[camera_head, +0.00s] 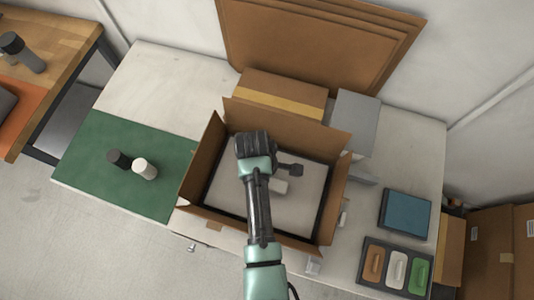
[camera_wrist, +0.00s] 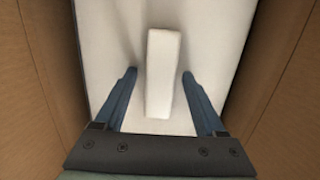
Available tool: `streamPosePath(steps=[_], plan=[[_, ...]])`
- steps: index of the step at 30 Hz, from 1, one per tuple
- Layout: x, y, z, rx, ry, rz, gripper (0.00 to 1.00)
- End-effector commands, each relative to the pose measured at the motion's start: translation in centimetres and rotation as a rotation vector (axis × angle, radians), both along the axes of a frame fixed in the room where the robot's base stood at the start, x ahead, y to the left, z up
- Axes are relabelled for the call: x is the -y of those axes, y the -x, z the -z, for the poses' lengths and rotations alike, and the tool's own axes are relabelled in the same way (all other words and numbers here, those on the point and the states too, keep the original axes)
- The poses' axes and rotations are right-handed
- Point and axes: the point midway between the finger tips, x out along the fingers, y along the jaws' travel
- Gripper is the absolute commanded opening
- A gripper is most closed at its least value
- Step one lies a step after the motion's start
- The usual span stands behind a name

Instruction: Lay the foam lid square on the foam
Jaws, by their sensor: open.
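The foam lid is a pale slab (camera_head: 225,190) lying inside the open cardboard box, with a dark gap along its edges. A raised white block (camera_head: 280,186), like a grip, stands on its middle. In the wrist view the block (camera_wrist: 163,75) lies between my fingers, slightly tilted, on the pale surface (camera_wrist: 110,40). My gripper (camera_wrist: 158,74) is open, one finger on each side of the block, with space on both sides. In the head view my gripper (camera_head: 288,170) is over the box. The foam under the slab is hidden.
The cardboard box (camera_head: 197,165) has its flaps up and its walls stand close around my gripper. A green mat (camera_head: 110,185) with two cylinders lies left. A blue pad (camera_head: 405,212) and a tray of coloured pieces (camera_head: 367,287) lie right. A taped carton (camera_head: 285,88) stands behind.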

Motion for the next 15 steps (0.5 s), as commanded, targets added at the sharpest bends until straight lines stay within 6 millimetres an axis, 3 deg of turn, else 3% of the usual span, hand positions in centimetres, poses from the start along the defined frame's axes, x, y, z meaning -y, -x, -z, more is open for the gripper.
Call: streamPosePath(steps=[8, 15], plan=[[-0.2, -0.2, -1.6, 0.003, 0.000, 0.000, 0.72], [-0.7, -0.4, -6.4, 0.005, 0.000, -0.002, 0.72]])
